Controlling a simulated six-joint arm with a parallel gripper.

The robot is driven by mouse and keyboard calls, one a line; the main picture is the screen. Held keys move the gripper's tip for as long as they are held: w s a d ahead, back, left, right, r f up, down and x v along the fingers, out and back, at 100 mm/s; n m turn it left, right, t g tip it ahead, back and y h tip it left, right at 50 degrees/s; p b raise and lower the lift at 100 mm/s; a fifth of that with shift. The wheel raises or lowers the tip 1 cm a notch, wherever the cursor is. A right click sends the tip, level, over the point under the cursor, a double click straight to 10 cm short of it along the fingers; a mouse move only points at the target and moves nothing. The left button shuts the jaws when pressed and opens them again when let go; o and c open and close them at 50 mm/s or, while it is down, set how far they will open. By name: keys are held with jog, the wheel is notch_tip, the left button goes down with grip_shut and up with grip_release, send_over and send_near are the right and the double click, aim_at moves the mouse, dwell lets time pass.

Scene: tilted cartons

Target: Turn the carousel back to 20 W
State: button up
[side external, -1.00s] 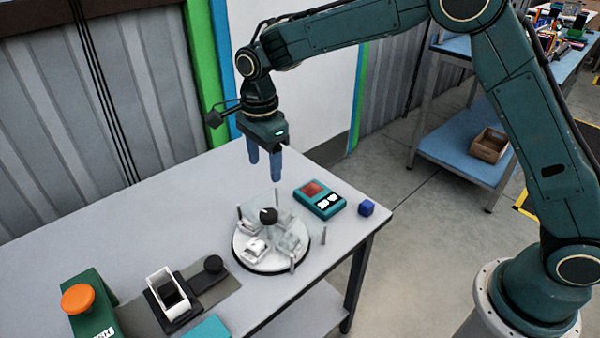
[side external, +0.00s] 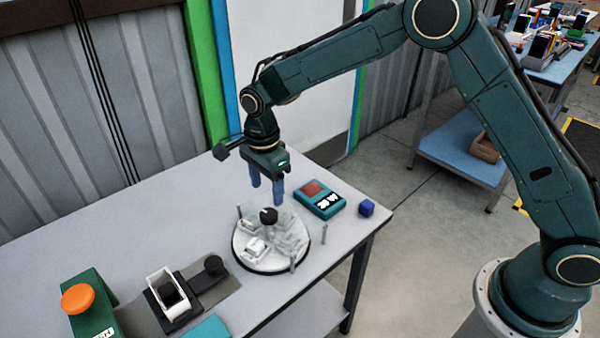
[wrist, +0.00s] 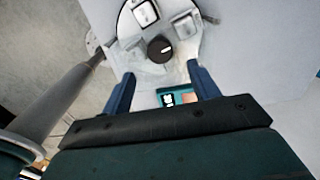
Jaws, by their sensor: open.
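The carousel, a round white disc (side external: 246,257) with a dark rim, sits on the table. It carries several pale and clear holders and a black centre knob (side external: 269,216). The knob (wrist: 160,49) has a white mark in the wrist view. My gripper (side external: 266,193) is open and empty, pointing down above the disc's back edge, behind the knob. In the wrist view its blue fingers (wrist: 161,74) are spread on either side, below the knob, touching nothing that I can see. A teal meter (side external: 320,199) with a red panel stands right of the carousel; its white readout is not legible.
Thin posts (side external: 323,234) stand around the carousel. A white holder (side external: 166,290) on a dark base and an orange-topped green box (side external: 79,299) are front left. The table's back left is clear.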

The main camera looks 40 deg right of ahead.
aim_at(269, 212)
jog(key=shift+f, duration=3.6)
grip_shut()
